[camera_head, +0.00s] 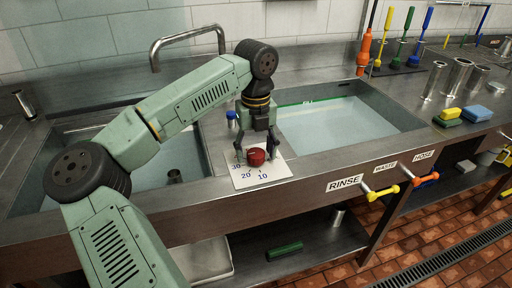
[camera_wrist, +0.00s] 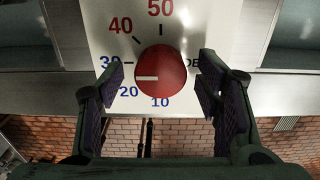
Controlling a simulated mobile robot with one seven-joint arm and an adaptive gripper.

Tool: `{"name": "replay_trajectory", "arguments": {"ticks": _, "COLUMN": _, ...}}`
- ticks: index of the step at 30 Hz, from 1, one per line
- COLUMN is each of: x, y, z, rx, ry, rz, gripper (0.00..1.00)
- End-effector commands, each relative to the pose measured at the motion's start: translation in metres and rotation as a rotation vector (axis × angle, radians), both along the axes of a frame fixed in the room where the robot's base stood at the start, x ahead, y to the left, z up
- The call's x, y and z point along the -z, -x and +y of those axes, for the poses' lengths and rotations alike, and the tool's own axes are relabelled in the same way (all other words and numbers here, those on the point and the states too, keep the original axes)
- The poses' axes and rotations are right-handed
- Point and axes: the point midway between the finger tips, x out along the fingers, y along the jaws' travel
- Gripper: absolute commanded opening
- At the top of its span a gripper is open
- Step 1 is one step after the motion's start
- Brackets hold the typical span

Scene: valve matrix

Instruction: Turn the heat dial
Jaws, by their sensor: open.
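The heat dial is a red round knob (camera_head: 256,157) on a white numbered plate (camera_head: 279,170) on the metal ledge between the two basins. In the wrist view the red knob (camera_wrist: 161,72) has a white pointer line aimed left, between 20 and 30. The plate (camera_wrist: 206,32) shows blue 10, 20 and 30 and red 40 and 50. My gripper (camera_head: 257,156) is open above the plate, with one finger on each side of the knob. In the wrist view the fingers (camera_wrist: 161,88) stand apart from the knob, with gaps on both sides.
Water-filled basins lie left (camera_head: 190,150) and right (camera_head: 340,125) of the plate. Yellow (camera_head: 382,192) and orange (camera_head: 420,179) handles stick out from the front edge, labelled RINSE, WASTE and HOSE. Sponges (camera_head: 447,116) and metal cups (camera_head: 456,76) stand at the right. A blue-capped bottle (camera_head: 231,119) is behind the plate.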

Motion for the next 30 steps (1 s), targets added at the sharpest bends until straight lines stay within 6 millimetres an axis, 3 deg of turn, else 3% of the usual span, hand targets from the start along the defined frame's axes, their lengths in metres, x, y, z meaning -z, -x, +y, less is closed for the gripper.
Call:
{"name": "replay_trajectory", "arguments": {"ticks": 7, "x": 0.0008, "y": -0.0001, "z": -0.0002, "rx": 0.000, "ry": 0.001, "rz": 0.000, "gripper": 0.59}}
{"name": "replay_trajectory", "arguments": {"ticks": 30, "x": 0.0004, "y": 0.0000, "z": -0.0002, "rx": 0.001, "ry": 0.001, "rz": 0.000, "gripper": 0.11}}
